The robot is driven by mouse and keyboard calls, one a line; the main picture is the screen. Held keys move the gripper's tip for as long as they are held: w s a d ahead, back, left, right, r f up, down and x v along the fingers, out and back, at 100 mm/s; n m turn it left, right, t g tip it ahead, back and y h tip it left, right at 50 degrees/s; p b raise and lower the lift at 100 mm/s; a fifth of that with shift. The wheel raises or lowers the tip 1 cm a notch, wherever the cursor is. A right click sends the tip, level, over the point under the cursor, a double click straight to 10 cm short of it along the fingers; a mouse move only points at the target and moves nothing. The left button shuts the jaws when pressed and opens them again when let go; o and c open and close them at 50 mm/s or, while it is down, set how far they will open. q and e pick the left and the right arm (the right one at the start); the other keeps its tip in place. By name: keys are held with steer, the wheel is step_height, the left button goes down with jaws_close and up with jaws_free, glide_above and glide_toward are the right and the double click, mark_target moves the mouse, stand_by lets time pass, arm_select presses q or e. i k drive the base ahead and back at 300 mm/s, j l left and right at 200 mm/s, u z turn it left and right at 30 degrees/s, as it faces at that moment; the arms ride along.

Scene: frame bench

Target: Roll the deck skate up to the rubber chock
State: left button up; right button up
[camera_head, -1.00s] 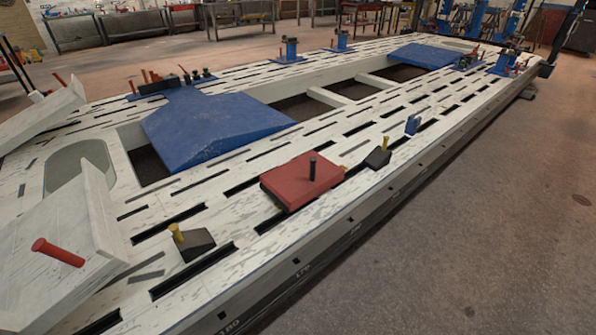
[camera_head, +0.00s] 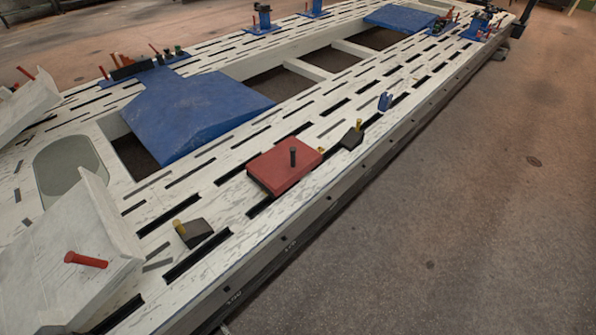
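The deck skate appears to be the flat red block (camera_head: 272,172) with a dark upright peg, resting on the slotted white deck near its front edge. A black chock with a yellow peg (camera_head: 195,232) sits to its left, apart from it. Another black chock with a yellow peg (camera_head: 351,138) sits to its right, beyond a short gap. I cannot tell which is the rubber chock the task names. Neither of my grippers is in view.
A small blue block (camera_head: 385,101) stands beyond the right chock. A blue ramp plate (camera_head: 190,115) lies by the deck's openings. White angled ramps with red pegs (camera_head: 86,260) stand at the left. The floor (camera_head: 480,210) right of the deck is clear.

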mark_target(278, 169)
steer(key=u, duration=1.05)
steer(key=i+l, duration=0.1)
steer(key=l, duration=0.3)
steer(key=i+l, duration=0.1)
steer(key=l, duration=0.25)
steer(key=i+l, duration=0.1)
steer(key=l, duration=0.3)
steer(key=l+z, duration=0.1)
steer(key=l, duration=0.25)
steer(key=i+l, duration=0.2)
steer(key=l, duration=0.2)
steer(key=i+l, duration=0.1)
steer(key=l, duration=0.25)
